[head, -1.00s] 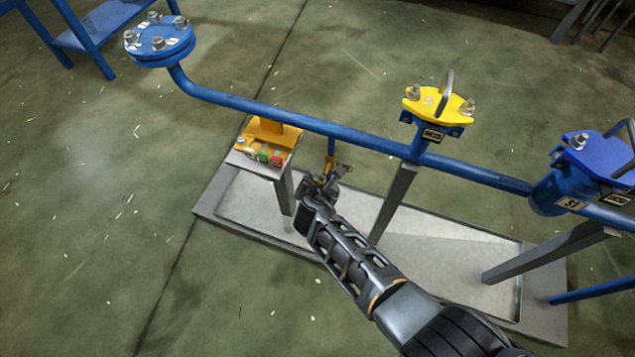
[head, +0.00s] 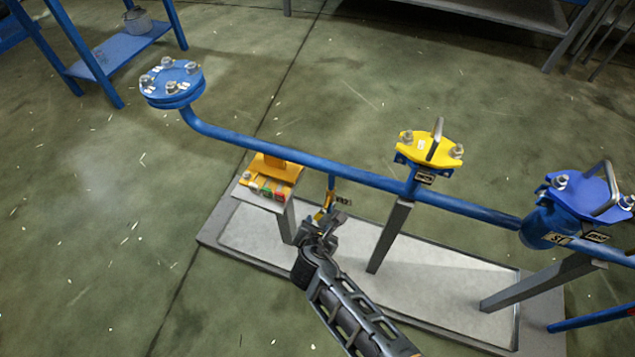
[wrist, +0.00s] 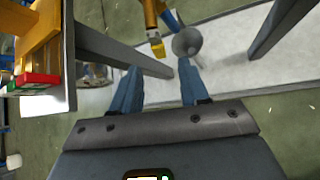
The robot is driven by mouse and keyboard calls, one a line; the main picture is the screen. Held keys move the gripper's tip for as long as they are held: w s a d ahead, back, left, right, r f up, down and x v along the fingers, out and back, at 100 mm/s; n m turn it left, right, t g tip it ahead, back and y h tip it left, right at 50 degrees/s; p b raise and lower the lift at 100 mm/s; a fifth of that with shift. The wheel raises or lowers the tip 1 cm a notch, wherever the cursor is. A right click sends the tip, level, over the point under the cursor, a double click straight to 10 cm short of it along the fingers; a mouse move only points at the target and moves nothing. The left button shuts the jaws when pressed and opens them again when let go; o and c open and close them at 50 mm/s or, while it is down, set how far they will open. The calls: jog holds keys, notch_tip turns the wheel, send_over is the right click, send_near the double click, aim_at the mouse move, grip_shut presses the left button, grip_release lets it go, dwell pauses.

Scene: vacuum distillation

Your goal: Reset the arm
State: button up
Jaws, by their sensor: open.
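My arm reaches up from the bottom of the head view. My gripper (head: 330,222) is at its end, low over the pale tray and just below the blue pipe (head: 290,148). In the wrist view my gripper (wrist: 158,88) has its two blue-grey fingers apart with nothing between them. A short pipe branch with a yellow part (wrist: 155,40) and a round grey end lies ahead of the fingertips. Whether the fingers touch it cannot be told.
A stand with a yellow block and coloured buttons (head: 268,187) is left of my gripper. A grey post (head: 390,237) is to its right. A yellow-topped fitting (head: 430,150) and a blue-capped vessel (head: 580,195) stand further right. The floor at left is open.

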jog(key=s+d+m+y+p, duration=0.1)
jog(key=s+d+m+y, duration=0.15)
jog(key=s+m, duration=0.8)
jog(key=s+d+r+m+p, duration=0.1)
jog(key=s+d+r+m, duration=0.15)
jog(key=s, duration=0.45)
jog(key=s+d+r+m, duration=0.2)
jog(key=s+d+r, duration=0.2)
jog(key=s, duration=0.3)
jog(key=s+d+r+m+t+p, duration=0.1)
jog(key=s+d+r+m, duration=0.3)
jog(key=r, duration=0.7)
jog(key=s+d+r+m+t+h, duration=0.1)
jog(key=s+d+r+m, duration=0.4)
jog(key=r, duration=0.6)
jog(key=s+d+r+m+t+h+p, duration=0.1)
jog(key=s+d+r+m+t, duration=0.2)
jog(key=s+r+m, duration=0.3)
notch_tip(320, 180, up, 5)
jog(key=shift+d+p, duration=0.3)
jog(key=shift+d, duration=0.4)
jog(key=shift+s, duration=0.1)
